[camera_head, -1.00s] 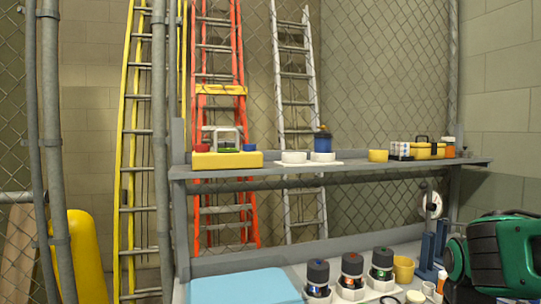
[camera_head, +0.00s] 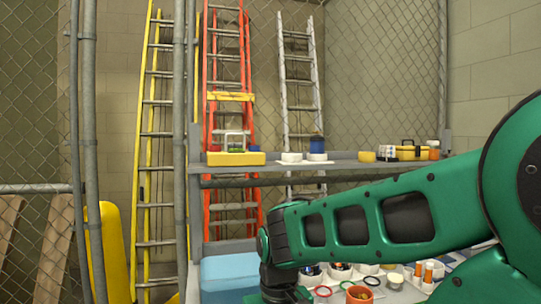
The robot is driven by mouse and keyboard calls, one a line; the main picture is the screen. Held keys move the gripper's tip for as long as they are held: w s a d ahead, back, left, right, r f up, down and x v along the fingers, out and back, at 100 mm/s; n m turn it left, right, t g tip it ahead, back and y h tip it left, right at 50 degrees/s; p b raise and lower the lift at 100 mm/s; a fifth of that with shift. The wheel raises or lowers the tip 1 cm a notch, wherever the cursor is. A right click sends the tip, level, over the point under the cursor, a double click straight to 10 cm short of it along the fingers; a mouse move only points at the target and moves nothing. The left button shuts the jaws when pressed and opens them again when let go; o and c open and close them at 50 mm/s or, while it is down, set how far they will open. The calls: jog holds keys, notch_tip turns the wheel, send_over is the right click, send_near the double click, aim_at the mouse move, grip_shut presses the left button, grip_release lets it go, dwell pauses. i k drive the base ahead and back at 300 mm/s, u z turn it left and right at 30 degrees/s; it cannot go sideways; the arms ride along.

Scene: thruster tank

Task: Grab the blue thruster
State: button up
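The three dark-capped thrusters on the lower bench are hidden behind my green arm, the blue-marked one among them. Only parts of their white holders (camera_head: 341,272) show under the arm. A blue cylinder (camera_head: 317,146) stands upright on the upper shelf in a white ring base; I cannot tell if it is a thruster. My arm reaches from the right across the bench. Its dark wrist end is at the bottom, left of the white holders. My gripper is below the picture edge and not seen.
A light blue box or pad (camera_head: 231,271) lies on the bench at the left. Colored rings, an orange-brown cup (camera_head: 359,295) and orange-and-white bottles (camera_head: 428,271) stand at the front right. The upper shelf (camera_head: 350,165) holds a yellow tray (camera_head: 235,159) and a yellow toolbox.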

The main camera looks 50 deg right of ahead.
aim_at(317, 142)
jog(key=u, duration=0.55)
jog(key=k, duration=1.8)
jog(key=z, duration=0.85)
jog(key=i, duration=1)
